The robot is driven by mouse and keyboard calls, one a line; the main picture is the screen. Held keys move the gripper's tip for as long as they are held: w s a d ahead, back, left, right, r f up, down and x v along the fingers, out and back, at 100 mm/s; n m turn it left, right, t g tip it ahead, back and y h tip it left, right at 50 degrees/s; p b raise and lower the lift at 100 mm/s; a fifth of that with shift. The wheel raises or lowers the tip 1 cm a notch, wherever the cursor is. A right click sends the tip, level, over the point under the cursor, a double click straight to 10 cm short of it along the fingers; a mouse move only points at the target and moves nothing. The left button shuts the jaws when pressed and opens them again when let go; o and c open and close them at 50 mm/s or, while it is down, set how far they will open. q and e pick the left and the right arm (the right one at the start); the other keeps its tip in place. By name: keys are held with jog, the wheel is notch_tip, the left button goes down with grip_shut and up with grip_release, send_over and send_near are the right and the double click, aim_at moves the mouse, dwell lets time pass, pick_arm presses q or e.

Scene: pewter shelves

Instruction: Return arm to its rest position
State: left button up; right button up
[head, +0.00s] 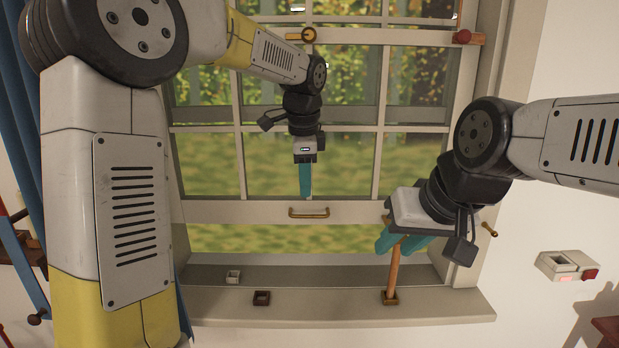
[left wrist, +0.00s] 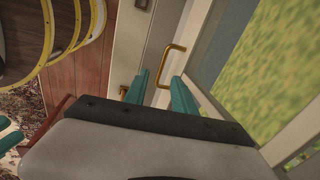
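My left gripper (head: 305,192) hangs in front of the window sash, fingers pointing down, above and apart from the brass sash handle (head: 309,212). In the left wrist view its two teal fingers (left wrist: 160,90) stand apart with nothing between them, and the brass handle (left wrist: 172,60) shows beyond them. My right gripper (head: 396,250) is low at the right of the window. Its teal fingers are at the upper part of a wooden stick (head: 392,276). I cannot tell whether they touch it. The stick stands nearly upright in a brass socket (head: 390,299) on the sill.
The sash is raised, leaving a gap above the sill (head: 330,305). A pale socket (head: 233,277) and a dark one (head: 261,298) are on the sill. A wall box with a red button (head: 590,274) is at right. A blue curtain (head: 20,130) hangs at left.

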pick_arm(q)
jog(key=s+a+r+n+t+h, duration=0.1)
jog(key=s+a+r+n+t, duration=0.15)
jog(key=s+a+n, duration=0.8)
jog(key=s+a+f+n, duration=0.1)
jog(key=s+f+n, duration=0.1)
jog(key=s, duration=0.4)
jog(key=s+a+f+n+t+h, duration=0.1)
jog(key=s+n, duration=0.3)
jog(key=s, duration=0.3)
jog(key=shift+a+f, duration=0.3)
jog(key=shift+f, duration=0.05)
